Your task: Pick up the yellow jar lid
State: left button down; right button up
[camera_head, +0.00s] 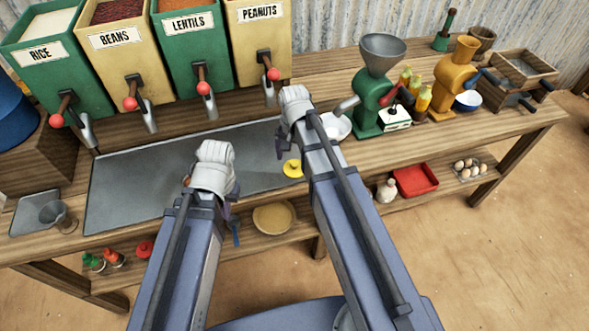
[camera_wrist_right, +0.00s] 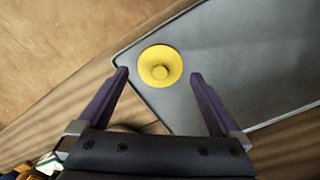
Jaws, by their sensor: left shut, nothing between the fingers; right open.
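The yellow jar lid (camera_head: 292,168) lies on the grey metal tray, near its front right corner. I cannot tell how far above the lid the fingertips are.
The grey tray (camera_head: 130,185) lies on the wooden table below dispensers for rice, beans, lentils and peanuts. A white bowl (camera_head: 336,127) and a green grinder (camera_head: 370,112) stand right of my right arm. A lower shelf holds a tan bowl (camera_head: 273,218) and a red tray (camera_head: 415,180).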

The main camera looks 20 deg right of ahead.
aim_at(295, 164)
jog(key=f+b, duration=0.1)
jog(key=f, duration=0.1)
jog(key=w+f+b, duration=0.1)
jog(key=b, duration=0.1)
jog(key=shift+d+f, duration=0.2)
jog(key=shift+f, duration=0.15)
jog(key=shift+f+b, duration=0.55)
jog(key=shift+b, duration=0.05)
jog(key=shift+r, duration=0.1)
jog(key=c, duration=0.9)
jog(key=shift+r, duration=0.1)
jog(key=shift+c, duration=0.2)
notch_tip(295, 164, up, 10)
jog(key=p, duration=1)
jog(key=shift+s, duration=0.15)
